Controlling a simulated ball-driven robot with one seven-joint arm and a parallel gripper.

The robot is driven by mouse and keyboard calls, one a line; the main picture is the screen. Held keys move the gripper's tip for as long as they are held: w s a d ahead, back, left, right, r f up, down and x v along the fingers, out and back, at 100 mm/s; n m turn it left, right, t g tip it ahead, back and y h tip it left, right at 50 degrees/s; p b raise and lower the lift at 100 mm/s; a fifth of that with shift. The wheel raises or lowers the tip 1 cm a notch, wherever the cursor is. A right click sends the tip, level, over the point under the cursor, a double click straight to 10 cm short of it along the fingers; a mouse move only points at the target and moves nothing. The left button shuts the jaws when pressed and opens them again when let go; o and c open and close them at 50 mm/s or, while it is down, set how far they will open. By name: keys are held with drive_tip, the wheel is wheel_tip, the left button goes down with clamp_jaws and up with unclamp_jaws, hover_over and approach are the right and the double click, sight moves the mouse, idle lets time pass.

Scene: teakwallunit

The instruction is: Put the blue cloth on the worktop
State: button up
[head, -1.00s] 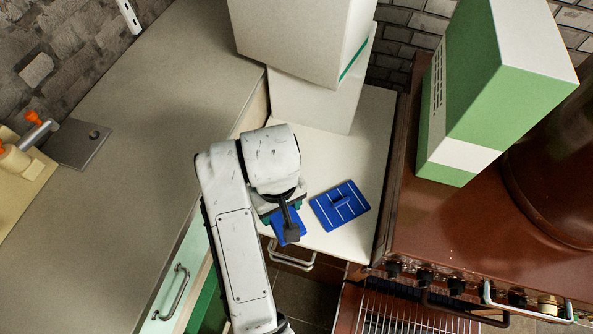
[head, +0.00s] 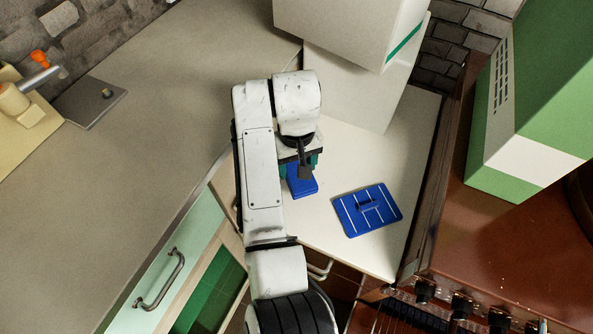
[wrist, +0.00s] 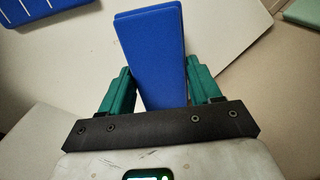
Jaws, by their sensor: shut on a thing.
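The blue cloth (head: 302,187) looks like a thick, plain blue folded slab. My gripper (head: 300,170) is shut on it, and one finger partly covers it in the head view. In the wrist view the cloth (wrist: 157,60) stands out between the two green fingers. It is over the pale white surface (head: 355,150) in the corner; I cannot tell whether it touches that surface. The grey worktop (head: 150,140) runs along the left, with its front edge left of my arm.
A flat blue piece with white stripes (head: 350,222) and a raised bar lies on the white surface. Pale boxes (head: 350,90) stand behind. A brown stove (head: 520,250) with a green-and-white box (head: 520,165) is at right. A tap (head: 35,85) is at far left; the grey worktop's middle is clear.

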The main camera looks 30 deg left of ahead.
drive_tip(key=shift+w+a+f, duration=0.1)
drive_tip(key=shift+w+f, duration=0.1)
drive_tip(key=shift+f, duration=1.55)
drive_tip(key=shift+f, duration=0.1)
drive_tip(key=o, duration=1)
drive_tip(key=shift+o, duration=0.2)
wheel_tip(320, 180, up, 12)
drive_tip(key=shift+r, duration=0.1)
